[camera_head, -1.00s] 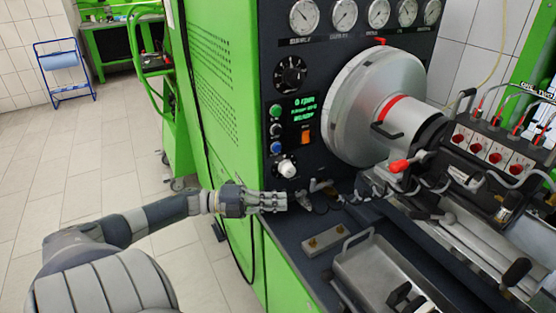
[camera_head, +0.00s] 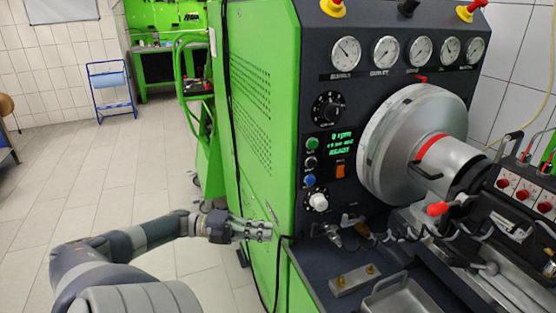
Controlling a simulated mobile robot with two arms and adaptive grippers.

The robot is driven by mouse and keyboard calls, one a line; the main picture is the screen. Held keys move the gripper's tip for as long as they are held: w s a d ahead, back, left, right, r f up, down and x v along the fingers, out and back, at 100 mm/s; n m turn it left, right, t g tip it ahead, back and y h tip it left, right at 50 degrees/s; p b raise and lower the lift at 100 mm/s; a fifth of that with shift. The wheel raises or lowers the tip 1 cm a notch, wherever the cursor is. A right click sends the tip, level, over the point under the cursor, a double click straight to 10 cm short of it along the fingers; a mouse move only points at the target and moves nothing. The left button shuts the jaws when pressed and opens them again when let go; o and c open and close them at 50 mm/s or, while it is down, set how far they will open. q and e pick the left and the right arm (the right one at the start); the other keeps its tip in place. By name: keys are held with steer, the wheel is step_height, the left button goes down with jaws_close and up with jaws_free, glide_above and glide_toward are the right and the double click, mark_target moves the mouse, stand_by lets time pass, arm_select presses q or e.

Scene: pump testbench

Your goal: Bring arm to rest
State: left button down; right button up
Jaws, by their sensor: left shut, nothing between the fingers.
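My left arm comes in from the lower left of the head view. Its gripper (camera_head: 262,231) is shut and empty, pointing right. In the picture it lies over the green side panel of the testbench (camera_head: 262,110), just left of the bench's front corner. I cannot tell how far it is from the panel. The control panel with its buttons and white knob (camera_head: 318,201) is to the right of the fingertips. My right gripper is not in view.
The large silver drum (camera_head: 405,145) and the metal tray (camera_head: 402,296) are at the right. A metal block (camera_head: 355,281) lies on the dark bench top. A green cart (camera_head: 205,130) stands behind the bench. The tiled floor (camera_head: 90,185) at the left is open.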

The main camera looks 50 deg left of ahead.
arm_select(q)
steer(key=shift+s+a+f, duration=0.1)
steer(key=shift+s+a, duration=0.15)
stand_by(0.4)
